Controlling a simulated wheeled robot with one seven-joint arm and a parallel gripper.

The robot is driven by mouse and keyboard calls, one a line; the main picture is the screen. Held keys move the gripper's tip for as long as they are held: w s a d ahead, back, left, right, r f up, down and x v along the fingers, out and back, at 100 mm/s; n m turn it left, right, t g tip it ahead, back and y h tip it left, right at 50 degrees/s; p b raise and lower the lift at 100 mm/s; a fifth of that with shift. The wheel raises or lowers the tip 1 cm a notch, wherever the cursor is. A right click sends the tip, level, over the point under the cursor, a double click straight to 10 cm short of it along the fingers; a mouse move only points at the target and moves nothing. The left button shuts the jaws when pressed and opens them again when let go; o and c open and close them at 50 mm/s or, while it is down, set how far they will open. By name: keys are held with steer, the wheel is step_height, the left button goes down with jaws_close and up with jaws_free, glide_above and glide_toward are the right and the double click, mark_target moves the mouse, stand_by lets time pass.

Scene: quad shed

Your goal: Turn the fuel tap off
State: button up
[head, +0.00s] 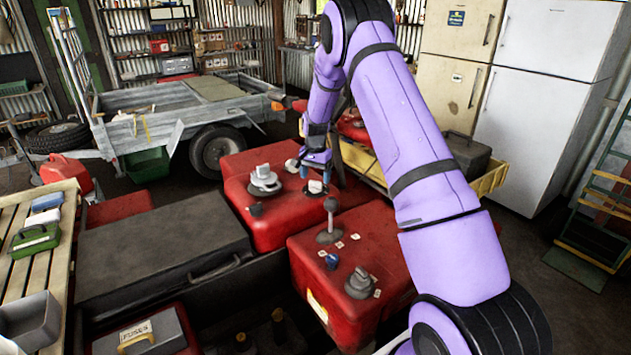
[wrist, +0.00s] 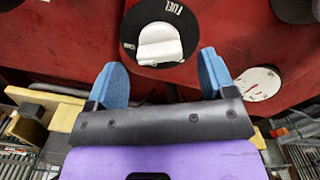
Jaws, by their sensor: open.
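The fuel tap is a pale grey lever (wrist: 160,44) on a round black plate marked FUEL (wrist: 180,18), set in the red bodywork, in the upper middle of the wrist view. A small marking sits left of the lever, too small to read surely. In the head view the tap (head: 315,187) shows just below my gripper (head: 316,174). My gripper's blue fingertips (wrist: 162,72) are open and empty, one on each side of the lever's near end. They look apart from it; their height above the plate is hard to judge.
A white-faced dial (wrist: 258,84) lies close to the right fingertip in the wrist view. On the red bodywork (head: 270,226), a grey cap (head: 264,181) and a dark knob (head: 255,209) stand left of the tap. A lever with a ball top (head: 331,222) stands nearer me.

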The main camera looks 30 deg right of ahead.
mark_target(316, 186)
steer(key=shift+f, duration=1.15)
steer(key=c, duration=0.9)
steer(key=shift+c, duration=0.2)
steer(key=shift+n, duration=0.3)
steer(key=n, duration=0.5)
steer(key=shift+n, duration=0.3)
steer(key=n, duration=0.5)
steer(key=shift+n, duration=0.4)
